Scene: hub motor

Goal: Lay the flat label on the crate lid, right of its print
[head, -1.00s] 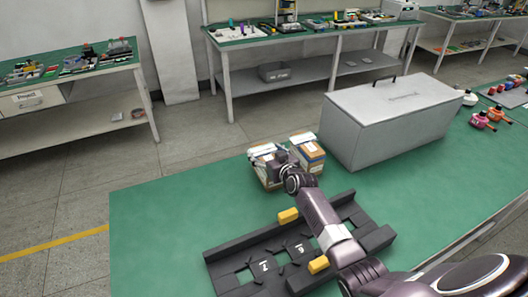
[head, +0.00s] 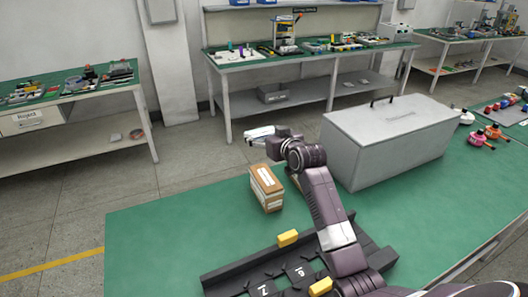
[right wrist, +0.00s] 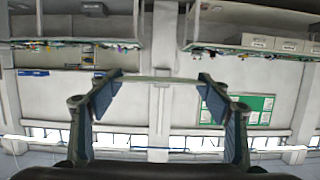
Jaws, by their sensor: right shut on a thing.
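The grey crate (head: 365,157) stands on the green table with its closed lid (head: 365,120) facing up. The lid bears faint print (head: 400,116) and a dark handle near its far edge. My right gripper (head: 262,134) is raised left of the crate, above the table. It is shut on the flat label (head: 254,132), a pale piece partly hidden by the fingers. In the right wrist view the label (right wrist: 160,79) appears as a thin pale strip edge-on between the fingertips. My left gripper is not in view.
A cardboard box (head: 266,189) stands below the gripper. A dark fixture (head: 275,265) with yellow blocks (head: 288,238) lies at the front, partly behind my right arm. Red and white items (head: 481,139) stand right of the crate. The table's left part is clear.

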